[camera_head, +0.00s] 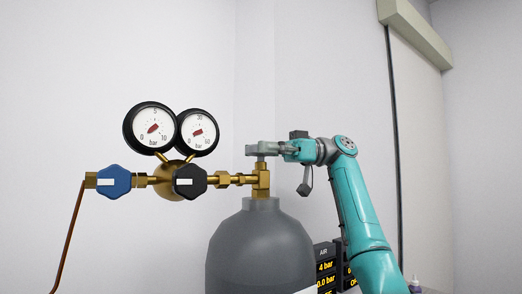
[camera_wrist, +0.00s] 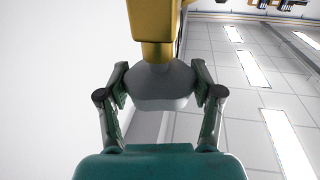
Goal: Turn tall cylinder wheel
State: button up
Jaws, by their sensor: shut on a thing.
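The tall grey cylinder (camera_head: 260,248) stands upright in the lower middle of the head view. A brass valve (camera_head: 261,183) rises from its neck, with a grey wheel (camera_head: 262,148) on top. My gripper (camera_head: 266,150) reaches in from the right at the wheel's height. In the wrist view the grey wheel (camera_wrist: 163,86) sits between the two fingers of my gripper (camera_wrist: 161,85), with the brass valve body (camera_wrist: 154,25) beyond it. The fingers are shut on the wheel, one on each side. In the head view the fingers partly hide the wheel.
A brass regulator with two round gauges (camera_head: 151,129) (camera_head: 198,132), a blue knob (camera_head: 114,182) and a black knob (camera_head: 189,182) extends left from the valve. A copper pipe (camera_head: 69,240) drops at far left. A dark display panel (camera_head: 325,268) stands right of the cylinder.

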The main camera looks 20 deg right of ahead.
jog(key=shift+n+g, duration=0.6)
jog(key=shift+g, duration=0.5)
jog(key=o, duration=1.1)
jog(key=shift+o, duration=0.2)
jog(key=shift+f+m+t, duration=0.1)
jog(key=shift+m+t, duration=0.4)
jog(key=shift+t, duration=0.2)
